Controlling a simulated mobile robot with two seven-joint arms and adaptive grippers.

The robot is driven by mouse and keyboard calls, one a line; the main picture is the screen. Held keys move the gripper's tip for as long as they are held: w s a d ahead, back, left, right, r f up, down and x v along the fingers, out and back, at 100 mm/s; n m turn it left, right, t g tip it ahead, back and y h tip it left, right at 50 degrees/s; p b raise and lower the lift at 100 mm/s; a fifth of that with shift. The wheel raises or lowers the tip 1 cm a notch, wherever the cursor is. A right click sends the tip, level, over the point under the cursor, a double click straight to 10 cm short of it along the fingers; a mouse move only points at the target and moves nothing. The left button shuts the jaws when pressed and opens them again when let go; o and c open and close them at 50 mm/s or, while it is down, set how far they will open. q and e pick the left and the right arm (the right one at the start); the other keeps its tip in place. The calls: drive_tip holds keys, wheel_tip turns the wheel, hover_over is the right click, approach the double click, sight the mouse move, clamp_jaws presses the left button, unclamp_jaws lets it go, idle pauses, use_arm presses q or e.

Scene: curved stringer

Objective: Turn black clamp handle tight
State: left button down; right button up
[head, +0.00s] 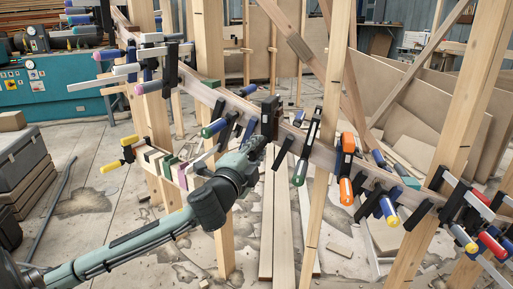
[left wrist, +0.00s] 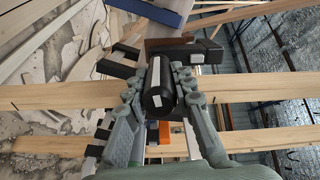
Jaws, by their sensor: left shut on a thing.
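The black clamp (head: 269,118) sits on the curved wooden stringer near the middle of the head view. Its thick black handle (left wrist: 158,92) is in the centre of the left wrist view, with a pale patch on its near end. My left gripper (left wrist: 159,76) is shut on this handle, one finger on each side. In the head view my left arm reaches in from the lower left, and the gripper (head: 256,143) is at the clamp's lower end; the wrist hides most of the handle there. My right gripper is not in view.
Several other clamps line the stringer, including an orange-handled one (head: 346,170) and a green-tipped one (head: 303,158) to the right. Upright wooden posts (head: 215,120) stand close to the arm on both sides. A teal cabinet (head: 55,85) is at the left.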

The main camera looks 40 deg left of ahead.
use_arm(q)
drive_tip(key=m, duration=0.5)
drive_tip(key=shift+f+m, duration=0.1)
drive_tip(key=shift+m, duration=0.2)
drive_tip(key=m, duration=0.9)
drive_tip(key=shift+a, duration=0.1)
drive_tip(key=m, duration=0.5)
drive_tip(key=shift+f, duration=0.1)
drive_tip(key=c, duration=1.3)
unclamp_jaws()
drive_tip(key=v, duration=0.7)
drive_tip(key=shift+s, duration=0.3)
